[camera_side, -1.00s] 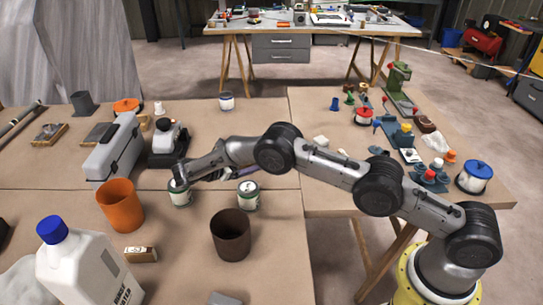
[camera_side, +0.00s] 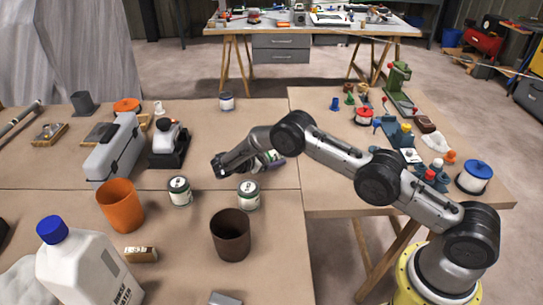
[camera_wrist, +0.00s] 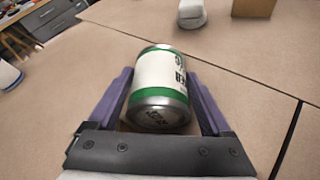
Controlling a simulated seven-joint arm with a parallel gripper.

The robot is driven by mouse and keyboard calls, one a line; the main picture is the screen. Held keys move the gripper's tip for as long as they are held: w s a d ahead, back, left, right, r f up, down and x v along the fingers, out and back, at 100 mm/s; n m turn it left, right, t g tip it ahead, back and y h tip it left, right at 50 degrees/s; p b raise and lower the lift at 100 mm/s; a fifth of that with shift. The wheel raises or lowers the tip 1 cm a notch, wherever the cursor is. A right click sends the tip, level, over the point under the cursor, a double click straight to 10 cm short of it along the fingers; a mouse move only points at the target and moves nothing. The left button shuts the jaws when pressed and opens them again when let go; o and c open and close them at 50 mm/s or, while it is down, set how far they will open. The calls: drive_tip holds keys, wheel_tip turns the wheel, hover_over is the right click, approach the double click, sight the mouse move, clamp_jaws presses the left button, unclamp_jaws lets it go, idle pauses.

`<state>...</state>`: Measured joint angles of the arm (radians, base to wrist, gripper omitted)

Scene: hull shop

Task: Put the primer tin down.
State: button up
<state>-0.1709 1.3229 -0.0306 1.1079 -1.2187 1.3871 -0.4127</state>
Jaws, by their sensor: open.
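My gripper (camera_wrist: 157,78) has its two purple fingers open, one on each side of a white tin with green bands (camera_wrist: 160,82). The tin's metal end faces the wrist camera, and its label is only partly readable. In the side view my gripper (camera_side: 268,160) is partly behind my own wrist and shows only as a bit of purple with green and white beside it. I cannot tell whether the fingers touch the tin or whether it rests flat on the table.
A brown cup (camera_side: 231,235), an orange cup (camera_side: 120,206) and a grey toolbox (camera_side: 115,150) are nearby. Bare tabletop lies behind, toward a small tin (camera_side: 227,101).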

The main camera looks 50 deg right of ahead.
drive_tip(key=shift+d, duration=0.1)
drive_tip(key=c, duration=1.3)
clamp_jaws()
drive_tip(key=shift+r, duration=0.15)
